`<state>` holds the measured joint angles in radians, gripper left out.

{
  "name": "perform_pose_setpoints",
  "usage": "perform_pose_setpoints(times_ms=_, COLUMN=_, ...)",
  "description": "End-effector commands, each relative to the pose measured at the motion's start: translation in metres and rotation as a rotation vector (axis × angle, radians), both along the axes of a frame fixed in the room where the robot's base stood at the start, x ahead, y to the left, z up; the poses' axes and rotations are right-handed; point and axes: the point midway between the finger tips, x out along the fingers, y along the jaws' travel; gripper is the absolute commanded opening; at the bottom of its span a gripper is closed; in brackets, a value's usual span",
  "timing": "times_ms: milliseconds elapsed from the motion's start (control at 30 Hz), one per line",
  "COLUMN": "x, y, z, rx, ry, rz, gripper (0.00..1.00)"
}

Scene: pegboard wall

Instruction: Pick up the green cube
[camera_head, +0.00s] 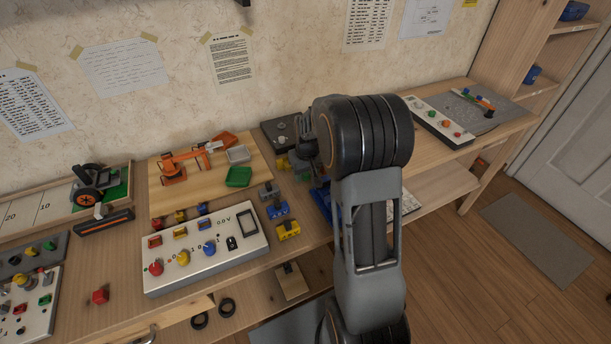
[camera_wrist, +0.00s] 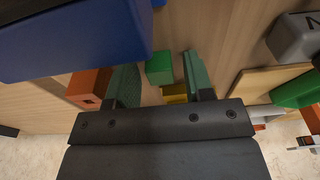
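In the wrist view, a small green cube (camera_wrist: 160,68) sits on the wooden surface, in the gap between the two fingers of my gripper (camera_wrist: 162,75). The fingers are apart, with a visible gap on each side of the cube, so my gripper is open and empty. A yellow block (camera_wrist: 175,92) lies close to the cube, nearer the gripper's palm and partly hidden by it. In the head view my own arm covers most of the gripper and I cannot make out the cube clearly.
In the wrist view, an orange block (camera_wrist: 88,88) is beside the left finger and a large blue object (camera_wrist: 80,35) is close at upper left. In the head view, a control box (camera_head: 207,252), blue block (camera_head: 278,210) and green tray (camera_head: 238,177) stand left of my arm.

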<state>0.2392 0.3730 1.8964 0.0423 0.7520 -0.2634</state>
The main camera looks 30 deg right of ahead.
Motion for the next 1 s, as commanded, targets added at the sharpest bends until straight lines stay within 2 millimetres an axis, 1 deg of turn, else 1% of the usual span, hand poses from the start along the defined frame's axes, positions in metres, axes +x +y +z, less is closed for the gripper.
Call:
perform_pose_setpoints(times_ms=33, x=0.000, y=0.000, z=0.000, rx=0.000, ry=0.000, rz=0.000, gripper=0.43)
perform_pose_setpoints(times_ms=67, x=0.000, y=0.000, z=0.000, rx=0.000, ry=0.000, rz=0.000, gripper=0.40)
perform_pose_setpoints(times_ms=400, x=0.000, y=0.000, z=0.000, rx=0.000, ry=0.000, rz=0.000, gripper=0.07)
perform_pose_setpoints(times_ms=467, x=0.000, y=0.000, z=0.000, rx=0.000, ry=0.000, rz=0.000, gripper=0.03)
perform_pose_setpoints(times_ms=767, x=0.000, y=0.000, z=0.003, rx=0.000, ry=-0.001, rz=0.000, gripper=0.03)
perform_pose_setpoints(times_ms=867, x=0.001, y=0.000, z=0.011, rx=-0.001, ry=-0.001, rz=0.001, gripper=0.03)
perform_pose_setpoints(times_ms=1000, x=0.001, y=0.000, z=0.029, rx=-0.001, ry=-0.001, rz=0.002, gripper=0.03)
